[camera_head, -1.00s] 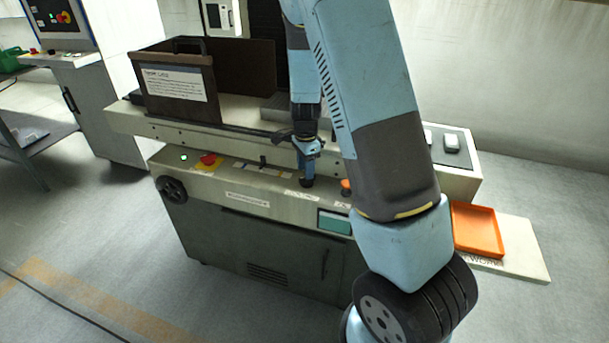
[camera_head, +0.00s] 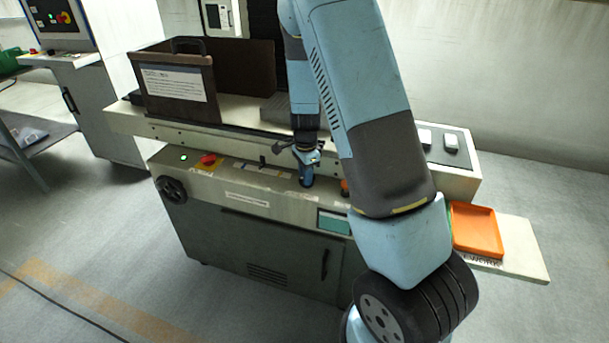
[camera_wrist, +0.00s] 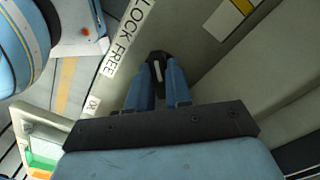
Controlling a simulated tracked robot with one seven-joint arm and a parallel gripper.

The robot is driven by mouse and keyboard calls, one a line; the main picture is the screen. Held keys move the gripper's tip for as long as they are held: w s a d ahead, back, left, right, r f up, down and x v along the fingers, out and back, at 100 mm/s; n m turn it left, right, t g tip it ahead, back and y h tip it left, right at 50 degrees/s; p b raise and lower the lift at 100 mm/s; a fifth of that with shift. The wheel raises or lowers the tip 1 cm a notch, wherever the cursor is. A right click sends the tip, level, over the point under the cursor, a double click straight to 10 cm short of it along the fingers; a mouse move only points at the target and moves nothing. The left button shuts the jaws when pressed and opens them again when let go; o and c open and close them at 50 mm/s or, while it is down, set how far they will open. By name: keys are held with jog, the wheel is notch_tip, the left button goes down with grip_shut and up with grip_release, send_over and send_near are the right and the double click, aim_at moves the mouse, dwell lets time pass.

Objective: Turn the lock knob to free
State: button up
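The lock knob (camera_wrist: 157,56) is black with a white pointer line and shows at my fingertips in the wrist view. A label reading LOCK FREE (camera_wrist: 127,42) lies beside it on the pale panel. My gripper (camera_wrist: 160,72) has its two blue fingers close together, one on each side of the knob, and looks shut on it. The fingers hide part of the knob. In the head view my gripper (camera_head: 307,180) points down at the machine's front panel, and the knob is mostly hidden under it.
An orange knob (camera_head: 345,186) stands just right of my gripper. A red emergency button (camera_head: 208,160) and a handwheel (camera_head: 171,189) are to the left. A brown bin (camera_head: 180,90) stands on the machine. An orange tray (camera_head: 476,230) lies at the right.

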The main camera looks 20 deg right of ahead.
jog(key=shift+w, duration=0.1)
grip_shut()
jog(key=shift+a, duration=0.15)
jog(key=shift+r, duration=0.1)
